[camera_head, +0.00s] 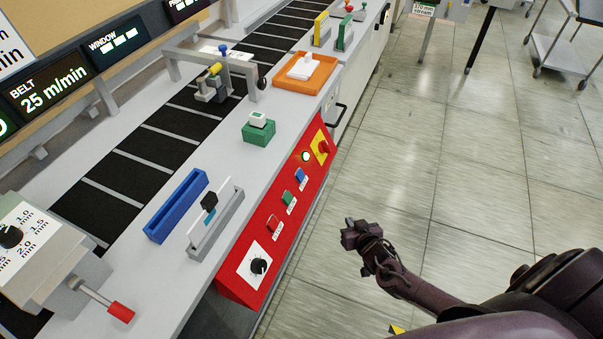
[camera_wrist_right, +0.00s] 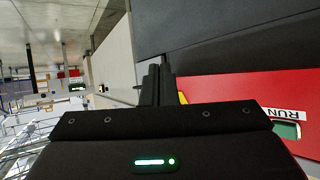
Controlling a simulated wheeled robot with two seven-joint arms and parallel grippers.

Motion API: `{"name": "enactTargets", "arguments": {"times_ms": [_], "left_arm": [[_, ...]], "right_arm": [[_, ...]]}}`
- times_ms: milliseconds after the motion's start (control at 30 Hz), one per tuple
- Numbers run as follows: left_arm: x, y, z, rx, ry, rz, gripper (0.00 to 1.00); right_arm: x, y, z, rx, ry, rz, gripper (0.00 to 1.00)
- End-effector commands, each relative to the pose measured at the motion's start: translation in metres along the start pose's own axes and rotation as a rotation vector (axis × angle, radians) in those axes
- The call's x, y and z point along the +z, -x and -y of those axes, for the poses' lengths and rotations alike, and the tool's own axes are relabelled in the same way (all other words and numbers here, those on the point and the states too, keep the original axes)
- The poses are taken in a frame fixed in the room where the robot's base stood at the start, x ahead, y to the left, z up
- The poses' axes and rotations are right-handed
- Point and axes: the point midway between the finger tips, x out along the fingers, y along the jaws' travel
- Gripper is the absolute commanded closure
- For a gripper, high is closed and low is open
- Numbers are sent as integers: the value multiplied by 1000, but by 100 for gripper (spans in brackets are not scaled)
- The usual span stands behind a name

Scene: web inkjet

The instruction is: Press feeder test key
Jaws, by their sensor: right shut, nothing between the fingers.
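The red control panel (camera_head: 262,238) runs along the front of the machine. It carries a red key (camera_head: 273,222), a green key (camera_head: 287,197) and a blue key (camera_head: 301,174), each with a white label too small to read in the head view. I cannot tell which is the feeder test key. In the right wrist view, part of the panel (camera_wrist_right: 235,95) shows at right, with a green key (camera_wrist_right: 287,130) labelled RUN. My right gripper (camera_head: 348,236) is shut and empty, in front of the panel and apart from it. Its fingers (camera_wrist_right: 157,84) are together in the wrist view. My left gripper is out of view.
The panel also has a black knob (camera_head: 259,265), a lit lamp (camera_head: 305,156) and a red switch on yellow (camera_head: 322,147). A green block with a white top (camera_head: 258,133) and an orange tray (camera_head: 324,77) stand on the worktop.

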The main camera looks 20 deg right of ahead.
Motion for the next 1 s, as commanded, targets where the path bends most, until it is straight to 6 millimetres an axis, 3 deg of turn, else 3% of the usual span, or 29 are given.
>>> {"name": "enactTargets", "arguments": {"times_ms": [33, 200, 400, 600, 1000], "left_arm": [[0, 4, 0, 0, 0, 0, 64], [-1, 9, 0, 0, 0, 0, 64], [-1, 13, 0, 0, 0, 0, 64], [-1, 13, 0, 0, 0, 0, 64], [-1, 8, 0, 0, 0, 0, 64]], "right_arm": [[-28, 2, 4, -18, -20, -47, 100], [-100, 10, 22, -81, -105, -178, 100], [-151, 23, 38, -143, -174, -267, 100], [-166, 27, 42, -163, -198, -294, 100], [-164, 23, 45, -163, -198, -295, 100]]}}
